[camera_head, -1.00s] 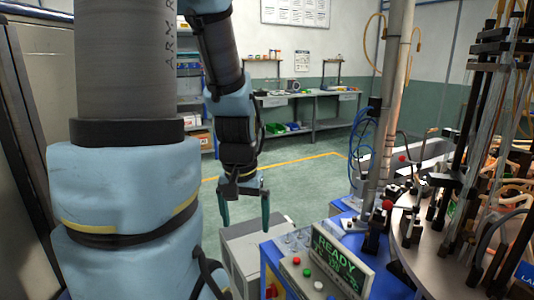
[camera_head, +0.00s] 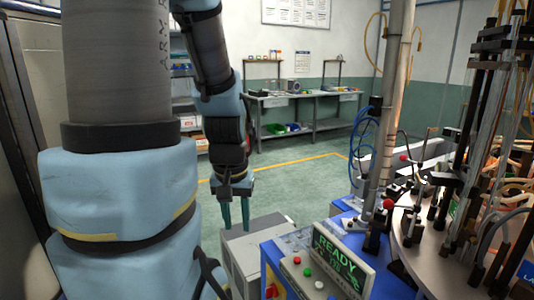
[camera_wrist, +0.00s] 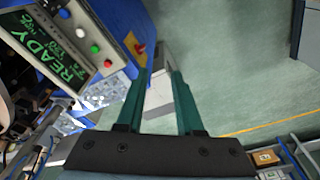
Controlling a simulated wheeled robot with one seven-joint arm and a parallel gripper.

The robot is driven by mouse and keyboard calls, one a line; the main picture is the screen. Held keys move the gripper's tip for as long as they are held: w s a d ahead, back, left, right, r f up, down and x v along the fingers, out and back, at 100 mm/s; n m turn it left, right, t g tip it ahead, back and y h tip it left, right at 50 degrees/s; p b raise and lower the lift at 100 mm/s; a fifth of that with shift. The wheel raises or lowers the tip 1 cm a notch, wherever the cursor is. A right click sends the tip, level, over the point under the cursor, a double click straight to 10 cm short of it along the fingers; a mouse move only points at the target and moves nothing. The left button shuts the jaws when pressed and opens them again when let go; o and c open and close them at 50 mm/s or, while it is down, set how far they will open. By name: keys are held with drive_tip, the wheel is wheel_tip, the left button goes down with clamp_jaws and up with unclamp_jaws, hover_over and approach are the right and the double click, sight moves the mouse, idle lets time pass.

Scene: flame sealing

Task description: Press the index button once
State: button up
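The control panel (camera_head: 290,266) is a blue-sided box with a red button (camera_head: 297,260), a green button (camera_head: 307,271) and a white button (camera_head: 319,285) in a row. I cannot read which is the index button. A green-lit display (camera_head: 338,262) reads READY. My gripper (camera_head: 235,222) points down, left of the panel, apart from it. Its teal fingers (camera_wrist: 159,75) are empty, with a gap between them.
A red knob on yellow (camera_wrist: 139,47) sits on the panel's side. A grey cabinet (camera_head: 245,245) stands under my gripper. The round machine table (camera_head: 420,250) with rods and hoses is at the right. Green floor lies open behind.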

clamp_jaws()
idle(0.9)
